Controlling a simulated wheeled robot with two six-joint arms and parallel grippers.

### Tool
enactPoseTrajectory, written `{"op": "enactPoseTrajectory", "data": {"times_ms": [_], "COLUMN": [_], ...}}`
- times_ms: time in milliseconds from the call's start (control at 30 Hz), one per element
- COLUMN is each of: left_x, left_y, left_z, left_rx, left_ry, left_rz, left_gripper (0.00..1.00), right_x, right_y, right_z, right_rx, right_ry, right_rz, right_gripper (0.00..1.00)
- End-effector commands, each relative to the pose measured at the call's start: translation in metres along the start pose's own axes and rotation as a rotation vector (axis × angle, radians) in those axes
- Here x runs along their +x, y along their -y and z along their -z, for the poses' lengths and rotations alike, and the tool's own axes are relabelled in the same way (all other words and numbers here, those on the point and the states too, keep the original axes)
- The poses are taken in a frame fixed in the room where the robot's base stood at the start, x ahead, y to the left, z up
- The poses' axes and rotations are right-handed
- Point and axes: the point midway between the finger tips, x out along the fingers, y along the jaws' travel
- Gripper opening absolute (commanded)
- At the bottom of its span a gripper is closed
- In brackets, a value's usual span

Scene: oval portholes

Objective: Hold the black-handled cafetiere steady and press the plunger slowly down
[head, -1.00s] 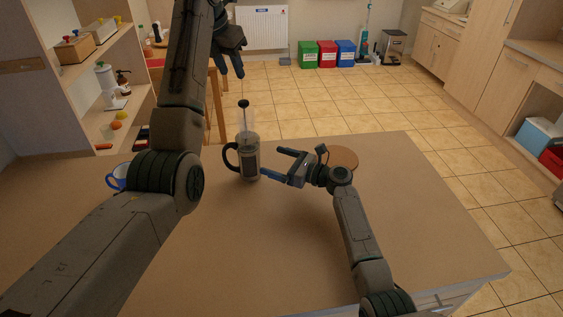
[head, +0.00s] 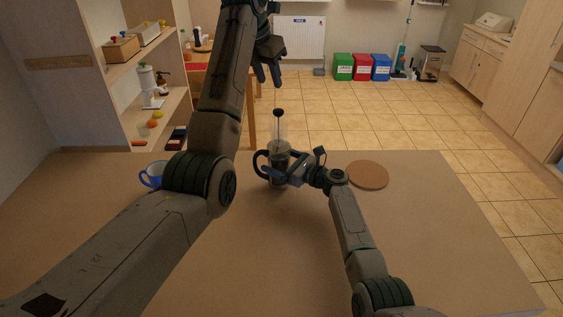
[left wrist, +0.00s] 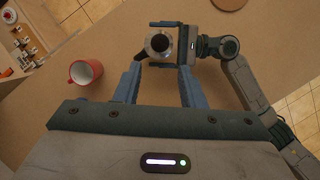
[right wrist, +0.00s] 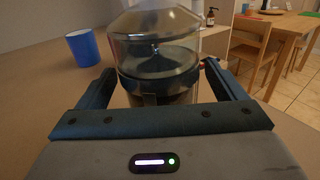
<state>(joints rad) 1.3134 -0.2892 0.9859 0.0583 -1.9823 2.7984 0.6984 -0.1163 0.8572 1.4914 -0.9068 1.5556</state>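The cafetiere (head: 279,153) stands upright on the counter, with its black handle (head: 260,164) to the left. Its plunger rod is up, with a black knob (head: 278,112) on top. My right gripper (head: 284,172) has its fingers on either side of the glass body. In the right wrist view a narrow gap shows between the glass (right wrist: 155,55) and the right finger, so the grip looks open. My left gripper (head: 268,76) hangs above the cafetiere, fingers down, apart and empty. In the left wrist view the lid (left wrist: 158,43) lies just beyond its fingertips.
A blue mug (head: 152,175) stands on the counter at the left. A red mug (left wrist: 86,71) shows in the left wrist view. A round cork mat (head: 368,175) lies right of my right gripper. The counter's front right is clear.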

Motion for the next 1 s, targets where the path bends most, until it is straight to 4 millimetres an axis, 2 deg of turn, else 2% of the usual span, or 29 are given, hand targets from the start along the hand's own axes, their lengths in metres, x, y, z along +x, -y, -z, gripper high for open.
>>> {"op": "enactPoseTrajectory", "data": {"times_ms": [33, 367, 500, 567, 767, 1000], "left_x": [0.0000, 0.0000, 0.0001, 0.0003, 0.0013, 0.0036], "left_y": [0.0000, 0.0000, 0.0000, 0.0001, 0.0002, 0.0003], "left_z": [0.0000, 0.0000, -0.0003, -0.0008, -0.0044, -0.0096], "left_rx": [0.000, 0.000, 0.022, 0.059, 0.338, 0.801], "left_ry": [0.000, 0.000, 0.000, 0.001, 0.006, 0.007], "left_rz": [0.000, 0.000, 0.000, -0.001, -0.006, -0.016], "left_gripper": [0.36, 0.36, 0.09, 0.00, 0.00, 0.00], "right_x": [-0.0002, -0.0004, -0.0005, -0.0005, -0.0005, -0.0006], "right_y": [0.0000, 0.0000, 0.0000, 0.0000, 0.0000, 0.0000], "right_z": [0.0001, 0.0002, 0.0003, 0.0003, 0.0005, 0.0006], "right_rx": [0.000, 0.000, 0.000, 0.000, 0.000, 0.000], "right_ry": [0.000, 0.000, -0.001, -0.001, -0.001, -0.001], "right_rz": [0.000, 0.000, 0.000, 0.000, 0.000, 0.000], "right_gripper": [0.82, 0.18, 0.18, 0.18, 0.18, 0.18]}}
